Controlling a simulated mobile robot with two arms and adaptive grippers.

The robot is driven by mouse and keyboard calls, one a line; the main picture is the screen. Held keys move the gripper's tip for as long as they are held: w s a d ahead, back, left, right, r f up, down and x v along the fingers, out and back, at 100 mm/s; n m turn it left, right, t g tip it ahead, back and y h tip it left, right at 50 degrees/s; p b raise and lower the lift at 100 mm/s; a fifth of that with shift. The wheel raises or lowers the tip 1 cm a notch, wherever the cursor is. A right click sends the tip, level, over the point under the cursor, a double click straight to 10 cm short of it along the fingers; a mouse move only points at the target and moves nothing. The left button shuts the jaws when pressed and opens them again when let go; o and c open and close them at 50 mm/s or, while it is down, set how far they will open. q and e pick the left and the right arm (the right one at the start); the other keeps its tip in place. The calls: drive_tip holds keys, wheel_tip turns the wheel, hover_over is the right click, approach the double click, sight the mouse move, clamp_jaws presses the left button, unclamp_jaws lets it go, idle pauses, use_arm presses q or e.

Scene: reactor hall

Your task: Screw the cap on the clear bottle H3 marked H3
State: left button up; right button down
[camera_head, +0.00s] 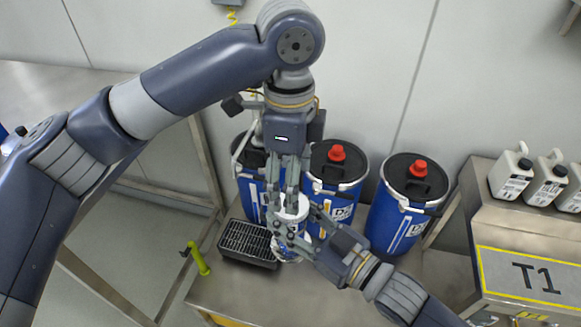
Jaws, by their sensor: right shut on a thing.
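The bottle (289,249) stands upright on the metal bench, with a white top (292,207) and a blue and white label. Its marking is too small to read. My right gripper (289,238) comes in from the lower right and is shut on the bottle's side. My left gripper (287,200) points straight down over the bottle, with its fingers at the white top. The overlapping fingers hide much of the bottle, and whether the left fingers grip the cap cannot be told.
A black grated tray (247,241) lies left of the bottle. Blue drums (401,212) with black lids stand behind. A yellow-green handle (198,258) is at the bench's left edge. White jugs (511,174) stand on the T1 bench (530,279) at right.

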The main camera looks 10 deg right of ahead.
use_arm(q)
drive_tip(key=n, duration=0.2)
drive_tip(key=r+n, duration=0.1)
drive_tip(key=n, duration=0.5)
drive_tip(key=shift+r, duration=0.25)
drive_tip(key=n, duration=0.5)
drive_tip(key=shift+r, duration=0.35)
drive_tip(key=n, duration=0.4)
drive_tip(key=shift+r+n, duration=0.3)
drive_tip(key=shift+r, duration=0.05)
drive_tip(key=shift+f, duration=4.05)
